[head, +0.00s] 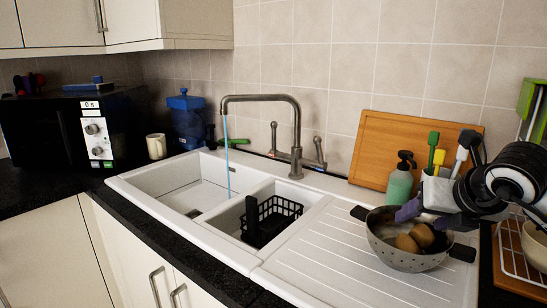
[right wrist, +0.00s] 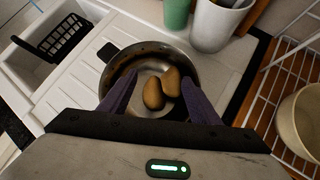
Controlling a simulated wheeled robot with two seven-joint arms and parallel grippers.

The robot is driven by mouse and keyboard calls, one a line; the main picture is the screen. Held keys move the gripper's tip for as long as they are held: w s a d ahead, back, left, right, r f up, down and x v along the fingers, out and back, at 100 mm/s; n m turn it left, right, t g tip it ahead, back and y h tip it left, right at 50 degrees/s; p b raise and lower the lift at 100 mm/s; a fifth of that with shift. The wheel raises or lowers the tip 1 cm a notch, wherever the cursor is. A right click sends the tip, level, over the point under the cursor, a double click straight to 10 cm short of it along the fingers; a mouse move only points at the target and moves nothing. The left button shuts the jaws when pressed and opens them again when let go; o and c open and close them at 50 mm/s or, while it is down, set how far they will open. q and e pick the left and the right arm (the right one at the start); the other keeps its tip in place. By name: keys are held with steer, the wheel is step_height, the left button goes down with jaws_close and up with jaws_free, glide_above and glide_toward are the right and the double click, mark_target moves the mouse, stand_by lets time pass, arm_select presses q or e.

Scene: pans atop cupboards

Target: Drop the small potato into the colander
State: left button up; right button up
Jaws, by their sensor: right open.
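The grey metal colander (head: 385,254) with black handles stands on the ribbed drainer at the right of the head view. It also shows in the right wrist view (right wrist: 194,70). Two brown potatoes lie inside it, touching or nearly so: one potato (right wrist: 152,93) on the left and another potato (right wrist: 171,82) on the right. They are close in size, and I cannot tell surely which is the small one. My right gripper (head: 424,215) is open over the colander, its purple fingers apart on either side of the potatoes (head: 406,243). My left gripper is not in view.
A utensil pot (head: 436,190) and green soap bottle (head: 400,180) stand behind the colander, before a wooden board (head: 385,140). A wire dish rack (right wrist: 283,85) is at the right. The sink (head: 170,185) with running tap and black basket (head: 270,218) lies left; the drainer between is clear.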

steer(key=v, duration=1)
steer(key=shift+s+r, duration=0.1)
steer(key=shift+s, duration=0.05)
